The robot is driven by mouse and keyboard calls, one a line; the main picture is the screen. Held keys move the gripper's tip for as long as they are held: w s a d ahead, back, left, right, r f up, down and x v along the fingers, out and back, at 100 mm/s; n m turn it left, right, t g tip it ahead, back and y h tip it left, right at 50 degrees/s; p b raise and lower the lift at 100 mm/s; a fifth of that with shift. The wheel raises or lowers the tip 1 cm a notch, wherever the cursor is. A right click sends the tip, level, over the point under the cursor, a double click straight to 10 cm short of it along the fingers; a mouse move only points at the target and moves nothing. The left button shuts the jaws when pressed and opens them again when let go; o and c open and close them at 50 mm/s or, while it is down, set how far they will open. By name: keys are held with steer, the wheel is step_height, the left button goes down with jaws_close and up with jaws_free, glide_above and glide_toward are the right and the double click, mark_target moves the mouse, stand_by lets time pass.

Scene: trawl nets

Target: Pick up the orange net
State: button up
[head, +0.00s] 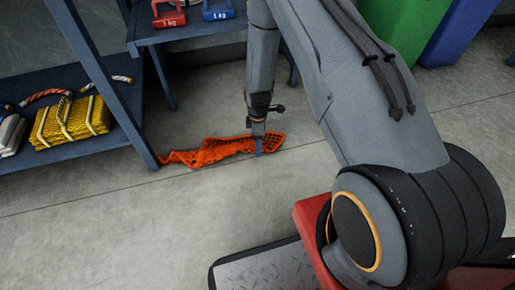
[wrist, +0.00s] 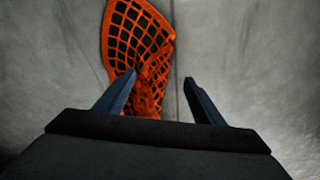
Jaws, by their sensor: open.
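The orange net (head: 205,152) lies spread on the grey floor, beside the foot of the shelf post in the head view. It is long and crumpled, with a wide mesh end at the right. My gripper (head: 258,150) points down at the net's right part. In the wrist view the net (wrist: 140,32) runs from the top edge down between the fingers, nearer the left one. My gripper (wrist: 158,90) is open, with its two blue fingers apart. The left finger overlaps the net's edge in the picture; I cannot tell whether it touches. The net's lower end is hidden behind the gripper body.
A dark blue shelf (head: 70,150) stands at the left with a yellow net bundle (head: 72,120) and rope on it. A second shelf (head: 185,32) behind holds red and blue weights. Green and blue bins (head: 395,35) stand at the back right. Floor in front of the net is clear.

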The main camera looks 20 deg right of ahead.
steer(key=shift+f, duration=0.2)
stand_by(0.3)
steer(key=shift+f+b, duration=0.45)
steer(key=shift+f, duration=0.3)
jaws_close()
step_height(320, 180, up, 12)
steer(key=p, duration=0.8)
steer(key=shift+r+p, duration=0.1)
steer(key=shift+p, duration=0.2)
step_height(320, 180, up, 36)
steer(key=p, duration=2.3)
